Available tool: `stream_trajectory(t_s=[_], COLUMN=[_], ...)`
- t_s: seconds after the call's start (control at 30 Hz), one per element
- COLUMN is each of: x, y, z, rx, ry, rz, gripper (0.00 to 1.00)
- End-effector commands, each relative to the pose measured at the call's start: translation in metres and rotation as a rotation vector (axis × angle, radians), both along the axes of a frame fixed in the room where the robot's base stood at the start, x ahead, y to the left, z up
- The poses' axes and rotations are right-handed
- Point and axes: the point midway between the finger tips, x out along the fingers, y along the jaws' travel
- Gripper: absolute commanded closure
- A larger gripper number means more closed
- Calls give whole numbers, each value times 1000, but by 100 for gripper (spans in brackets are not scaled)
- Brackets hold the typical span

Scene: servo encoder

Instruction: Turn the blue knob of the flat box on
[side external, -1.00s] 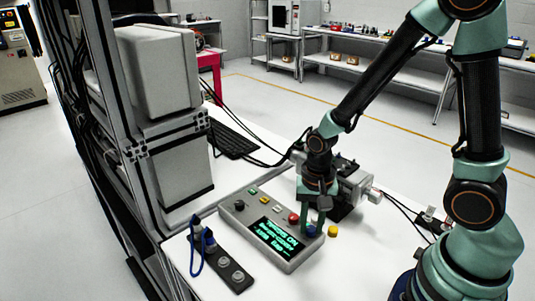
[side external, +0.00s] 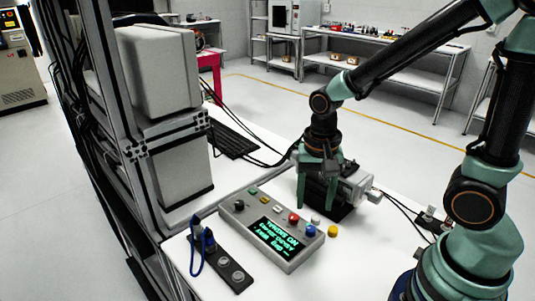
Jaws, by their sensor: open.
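The flat box (side external: 256,215) is a grey control panel lying on the white table, with a lit screen (side external: 279,236) of green text. Its blue knob (side external: 310,230) sits at the right end of the box, beside a red button (side external: 293,217). My gripper (side external: 318,205) is open, its two green fingers pointing down. It hangs above and behind the box's right end, apart from the blue knob, with nothing between its fingers. The knob is in clear view, but its pointer is too small to read.
A grey and black motor unit (side external: 350,190) is behind my gripper. A black strip with round sockets and a blue cable (side external: 222,262) lies at left. A keyboard (side external: 232,141) is farther back. The front right table is clear.

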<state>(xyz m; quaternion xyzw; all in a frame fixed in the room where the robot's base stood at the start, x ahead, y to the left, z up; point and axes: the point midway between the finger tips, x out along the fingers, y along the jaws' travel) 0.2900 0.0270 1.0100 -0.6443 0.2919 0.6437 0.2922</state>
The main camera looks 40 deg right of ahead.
Motion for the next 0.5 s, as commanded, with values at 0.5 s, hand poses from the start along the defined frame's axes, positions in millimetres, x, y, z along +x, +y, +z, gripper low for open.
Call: stream_trajectory(t_s=[0.5], x=[0], y=[0], z=[47], rx=[0], ry=[0], rz=[0], gripper=[39])
